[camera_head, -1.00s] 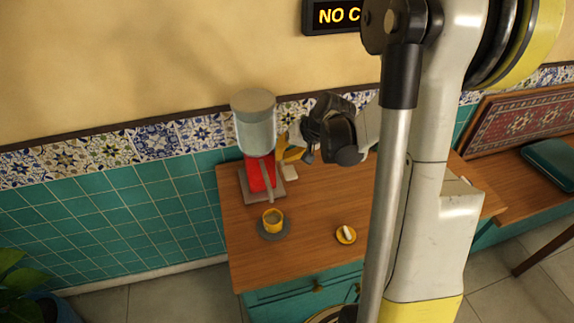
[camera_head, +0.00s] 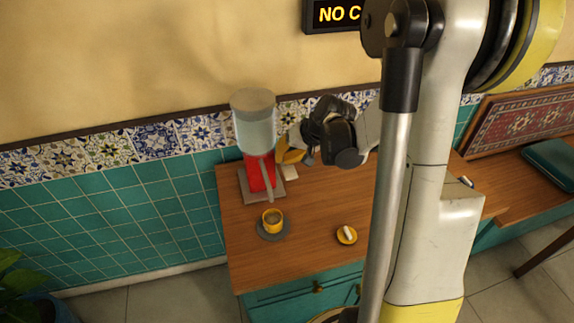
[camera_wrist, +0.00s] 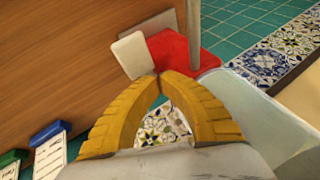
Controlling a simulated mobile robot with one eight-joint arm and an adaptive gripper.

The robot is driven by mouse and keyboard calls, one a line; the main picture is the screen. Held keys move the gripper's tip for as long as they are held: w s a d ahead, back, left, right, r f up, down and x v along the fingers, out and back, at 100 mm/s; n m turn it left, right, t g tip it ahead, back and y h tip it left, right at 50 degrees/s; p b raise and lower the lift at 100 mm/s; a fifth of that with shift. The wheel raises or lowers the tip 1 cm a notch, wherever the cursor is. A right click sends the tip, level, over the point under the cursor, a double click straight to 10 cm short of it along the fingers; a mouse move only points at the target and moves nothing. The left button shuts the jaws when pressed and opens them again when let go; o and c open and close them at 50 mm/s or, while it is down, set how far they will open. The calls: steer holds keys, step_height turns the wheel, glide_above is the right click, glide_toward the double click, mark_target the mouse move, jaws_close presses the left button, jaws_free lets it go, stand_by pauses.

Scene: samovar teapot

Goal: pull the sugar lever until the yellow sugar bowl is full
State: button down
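The sugar dispenser, with a clear tank (camera_head: 256,133) and grey lid, stands on a red body (camera_head: 260,173) near the wall. A grey chute (camera_head: 267,185) slopes from its front towards the yellow sugar bowl (camera_head: 279,222), which stands on a grey saucer (camera_head: 263,235). The bowl's fill level is too small to judge. A cream tab (camera_wrist: 132,54), apparently the sugar lever, sticks out beside the red body. My gripper (camera_wrist: 161,75) has its yellow fingertips together at the tab's edge, with nothing visible between them. I cannot tell whether they touch the tab.
A small yellow dish (camera_head: 341,239) with a white item stands to the right on the wooden counter (camera_head: 305,215). Blue and green tagged items (camera_wrist: 48,132) show at the lower left of the wrist view. The counter front is mostly clear.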

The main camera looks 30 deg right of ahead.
mark_target(283, 164)
steer(key=shift+s+f+b, duration=0.1)
steer(key=shift+f+b, duration=1.15)
steer(key=shift+f, duration=0.1)
stand_by(0.9)
steer(key=shift+r, duration=0.1)
steer(key=shift+r+p, duration=1.4)
steer(key=shift+r, duration=0.4)
steer(key=shift+w+r+p, duration=0.15)
steer(key=shift+r+p, duration=0.8)
steer(key=shift+r, duration=0.35)
steer(key=shift+w+r+p, duration=0.15)
steer(key=shift+r+p, duration=0.8)
steer(key=shift+r, duration=0.35)
steer(key=shift+f, duration=0.1)
